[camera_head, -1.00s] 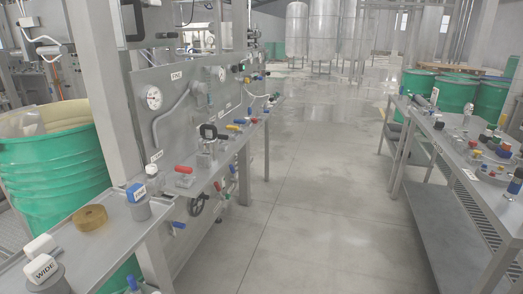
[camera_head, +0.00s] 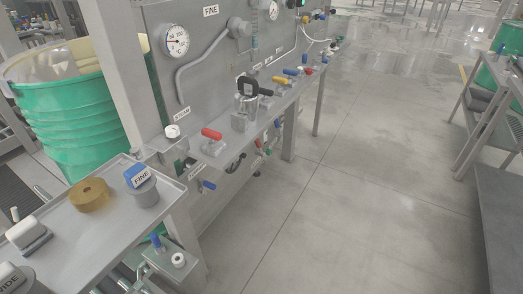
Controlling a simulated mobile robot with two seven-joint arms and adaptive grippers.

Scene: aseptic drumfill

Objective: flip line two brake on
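No part is readable as the line two brake, so I cannot tell which control it is. A grey panel (camera_head: 215,70) on the left carries a narrow shelf with several controls. A red-handled lever (camera_head: 212,134) is at the near end of the shelf. A black-handled device (camera_head: 247,87) stands behind it. Farther along are a yellow handle (camera_head: 280,80) and a blue handle (camera_head: 291,72). A blue lever (camera_head: 208,185) hangs below the shelf, and a blue knob (camera_head: 156,240) is lower in front. Neither gripper is in view.
A metal table (camera_head: 85,235) at the near left holds a brown ring (camera_head: 89,195), a blue-topped "FINE" piece (camera_head: 140,178) and white-handled pieces. A green drum (camera_head: 75,135) stands behind it. The floor (camera_head: 360,200) in the middle is clear. A grey bench (camera_head: 500,215) is at the right edge.

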